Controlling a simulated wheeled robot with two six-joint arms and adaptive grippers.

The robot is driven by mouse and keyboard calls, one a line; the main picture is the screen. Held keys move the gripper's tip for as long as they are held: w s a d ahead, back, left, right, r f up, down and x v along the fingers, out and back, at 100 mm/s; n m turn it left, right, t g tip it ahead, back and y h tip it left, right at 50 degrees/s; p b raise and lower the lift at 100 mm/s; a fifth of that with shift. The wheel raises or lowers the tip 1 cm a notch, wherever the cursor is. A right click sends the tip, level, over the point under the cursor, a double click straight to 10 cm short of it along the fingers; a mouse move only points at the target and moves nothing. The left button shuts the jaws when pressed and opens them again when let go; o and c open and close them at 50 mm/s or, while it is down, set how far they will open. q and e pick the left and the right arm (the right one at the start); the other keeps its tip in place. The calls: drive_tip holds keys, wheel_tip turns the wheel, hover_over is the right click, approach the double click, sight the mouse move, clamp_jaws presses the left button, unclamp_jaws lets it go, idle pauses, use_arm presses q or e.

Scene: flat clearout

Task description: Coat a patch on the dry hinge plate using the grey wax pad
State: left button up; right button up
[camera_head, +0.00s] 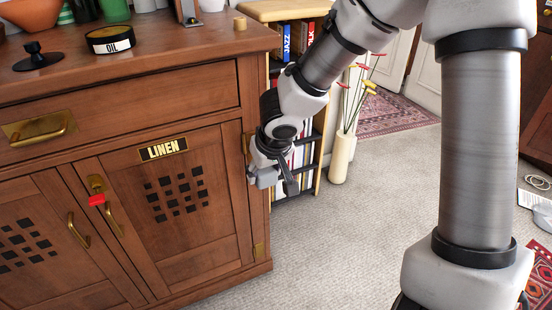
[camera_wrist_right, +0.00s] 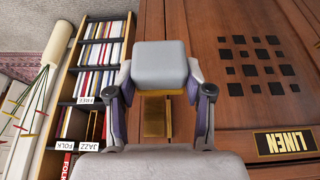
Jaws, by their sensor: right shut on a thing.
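My right gripper (camera_head: 272,178) is at the right edge of the cabinet's LINEN door. It is shut on the grey wax pad (camera_wrist_right: 160,67), a light grey block held between the two fingers. The pad also shows in the head view (camera_head: 264,178), close to the cabinet front. A brass hinge plate (camera_wrist_right: 155,118) lies behind the gripper in the wrist view, partly covered by the pad and fingers. In the head view only a sliver of it (camera_head: 249,143) shows above the gripper. I cannot tell whether the pad touches the wood or the plate. My left gripper is not in view.
A second brass hinge plate (camera_head: 259,250) sits low on the door edge. A bookshelf (camera_head: 312,140) and a vase (camera_head: 341,158) stand right of the cabinet. An oil tin (camera_head: 110,40) is on the cabinet top. The carpet (camera_head: 350,250) in front is clear.

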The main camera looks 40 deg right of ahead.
drive_tip(key=shift+w+a+f, duration=0.2)
drive_tip(key=shift+w+a, duration=0.05)
drive_tip(key=shift+a, duration=0.1)
drive_tip(key=w+p, duration=0.1)
drive_tip(key=w, duration=0.1)
drive_tip(key=w+d+p, duration=0.1)
drive_tip(key=p, duration=0.1)
drive_tip(key=w+p, duration=0.2)
drive_tip(key=shift+w+d+f, duration=0.1)
drive_tip(key=shift+w+d, duration=0.15)
drive_tip(key=shift+w, duration=0.05)
drive_tip(key=shift+w+d+p, duration=0.25)
drive_tip(key=shift+w+p, duration=0.8)
drive_tip(key=shift+p, duration=0.05)
